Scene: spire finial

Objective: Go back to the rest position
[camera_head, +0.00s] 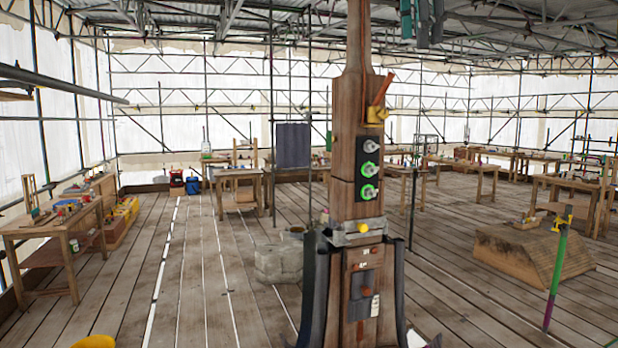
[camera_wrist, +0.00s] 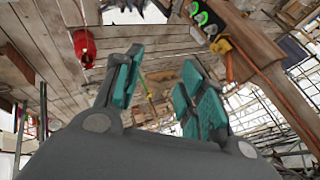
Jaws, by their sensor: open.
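My gripper (camera_head: 422,20) shows at the top edge of the head view, high up and to the right of the wooden spire post (camera_head: 345,190). In the wrist view its teal-padded fingers (camera_wrist: 158,78) are spread apart with nothing between them. The rest of my arm is out of the head view. The post carries an orange lever (camera_head: 383,90) on a yellow bracket, tilted up to the right. The panel (camera_wrist: 206,17) and lever (camera_wrist: 229,68) also show in the wrist view, apart from the fingers.
A metal collar (camera_head: 352,235) with a yellow knob circles the post. Workbenches (camera_head: 50,228) stand left and at the back. A stone block (camera_head: 280,262) and a wooden block (camera_head: 530,255) rest on the plank floor. A green and purple pole (camera_head: 556,268) stands at right.

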